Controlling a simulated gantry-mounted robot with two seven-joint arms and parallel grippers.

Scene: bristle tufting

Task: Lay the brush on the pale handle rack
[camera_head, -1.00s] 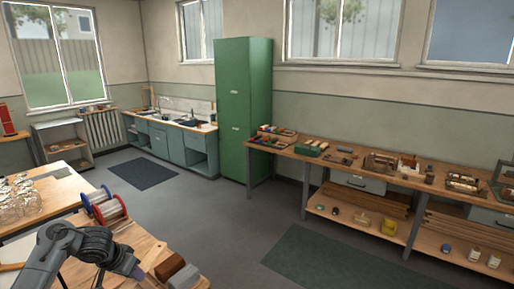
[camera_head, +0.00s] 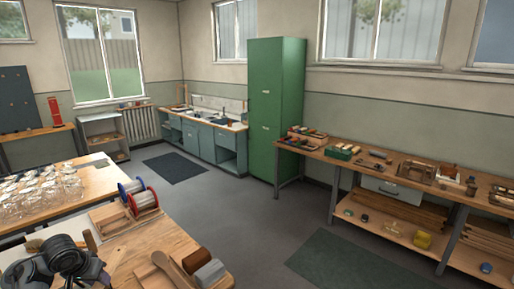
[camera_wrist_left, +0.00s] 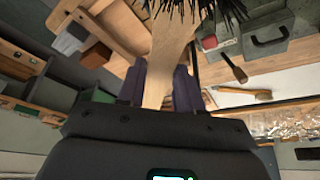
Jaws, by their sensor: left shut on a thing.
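My left gripper (camera_wrist_left: 158,82) is shut on the pale wooden handle of the brush (camera_wrist_left: 170,48) in the left wrist view. The handle stands out between the two dark fingers, and its black bristles show at the top edge. In the head view my left arm is at the bottom left corner over the near workbench (camera_head: 150,246); its fingers and the held brush are not clear there. I cannot pick out the pale handle rack with certainty. My right gripper is not in view.
Another brush (camera_wrist_left: 243,93) lies in the wrist view. The floor (camera_head: 235,215) is clear.

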